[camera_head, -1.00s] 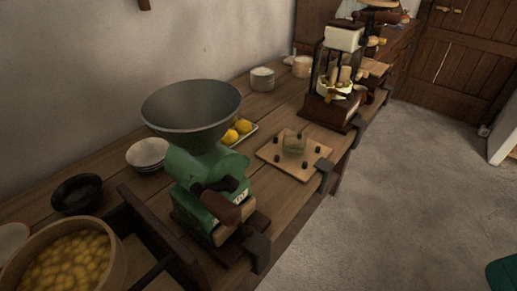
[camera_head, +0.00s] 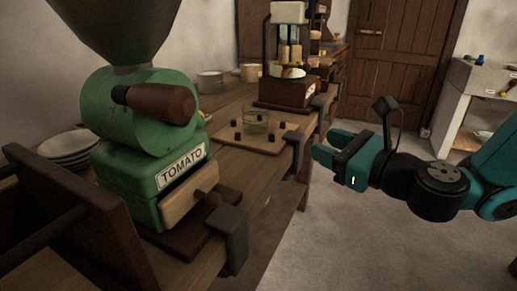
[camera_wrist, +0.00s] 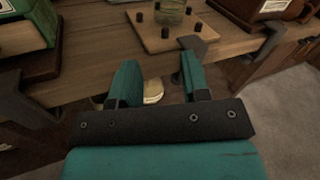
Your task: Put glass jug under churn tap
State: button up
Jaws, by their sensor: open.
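A small clear glass vessel, which looks like the glass jug (camera_head: 256,123), stands on a wooden board (camera_head: 262,146) with dark pegs around it. It also shows cut off at the top of the wrist view (camera_wrist: 172,12). A dark-based machine with a white top and pale upright parts, which looks like the churn (camera_head: 284,92), stands farther along the bench. I cannot make out its tap. My gripper (camera_head: 327,146) is out over the floor side, right of the board and apart from the jug. In the wrist view its teal fingers (camera_wrist: 158,75) are open and empty.
A green tomato mill (camera_head: 128,124) with a big hopper stands close on the left. Dark clamps (camera_head: 232,232) stick out from the bench's front edge. Two pots (camera_head: 210,82) stand at the back. A pale shelf unit (camera_head: 478,85) stands at right. The floor between is clear.

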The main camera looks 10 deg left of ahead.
jog(key=w+f+m, duration=0.1)
jog(key=m, duration=0.1)
jog(key=t+p, duration=0.1)
jog(key=p, duration=0.9)
send_near(275, 119)
jog(key=shift+h, duration=0.4)
jog(key=x, duration=0.5)
jog(key=shift+r, duration=0.1)
jog(key=x, duration=0.2)
jog(key=p+x, duration=0.1)
jog(key=x, duration=0.1)
jog(key=shift+a+r+p, duration=0.25)
jog(key=shift+a+p, duration=0.05)
jog(key=shift+w+a+f, duration=0.1)
jog(key=shift+w+a, duration=0.25)
jog(key=shift+w, duration=0.2)
grip_shut()
